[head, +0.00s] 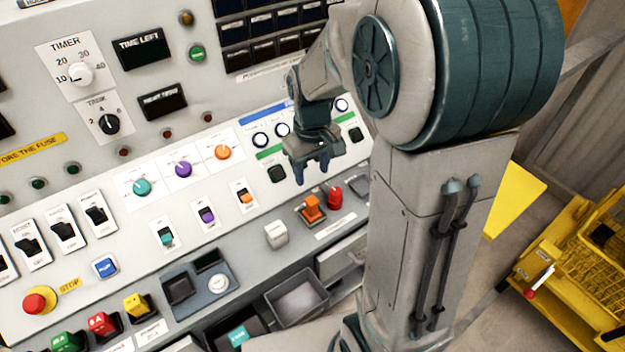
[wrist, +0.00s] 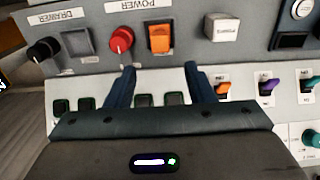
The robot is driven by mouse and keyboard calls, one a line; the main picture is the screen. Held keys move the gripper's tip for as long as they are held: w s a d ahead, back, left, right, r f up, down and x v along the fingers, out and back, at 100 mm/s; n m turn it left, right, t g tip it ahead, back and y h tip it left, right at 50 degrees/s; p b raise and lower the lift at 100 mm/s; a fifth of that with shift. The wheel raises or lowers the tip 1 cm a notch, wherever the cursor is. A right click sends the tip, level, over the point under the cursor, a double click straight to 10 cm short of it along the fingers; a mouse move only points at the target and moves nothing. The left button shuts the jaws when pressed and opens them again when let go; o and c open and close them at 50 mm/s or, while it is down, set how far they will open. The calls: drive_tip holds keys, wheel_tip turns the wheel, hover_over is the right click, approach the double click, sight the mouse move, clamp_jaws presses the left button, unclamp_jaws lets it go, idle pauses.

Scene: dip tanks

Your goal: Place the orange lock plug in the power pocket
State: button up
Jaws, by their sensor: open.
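The orange lock plug (head: 312,207) stands in a dark-rimmed square pocket on the console's lower ledge. In the wrist view the plug (wrist: 159,38) fills most of that pocket, beside the label POWER (wrist: 150,4). It looks upright; how deep it sits cannot be told. My gripper (head: 312,172) is open and empty, above the console panel and apart from the plug. In the wrist view the two blue fingers (wrist: 160,67) point toward the plug, one to each side of its line, with a gap before it.
A red knob (wrist: 121,40) stands close beside the plug. A white block (head: 276,234) is on its other side. A grey square pocket (wrist: 77,42) and a black knob (wrist: 43,50) lie beyond the red knob. A yellow cart (head: 575,260) stands at the right.

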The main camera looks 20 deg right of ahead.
drive_tip(key=s+r+m+t, duration=0.1)
drive_tip(key=s+r+m, duration=0.1)
drive_tip(key=s, duration=0.5)
drive_tip(key=s+r+m+t, duration=0.1)
drive_tip(key=s+r, duration=0.3)
drive_tip(key=s, duration=0.3)
drive_tip(key=shift+r+m+t, duration=0.35)
drive_tip(key=shift+m+t, duration=0.05)
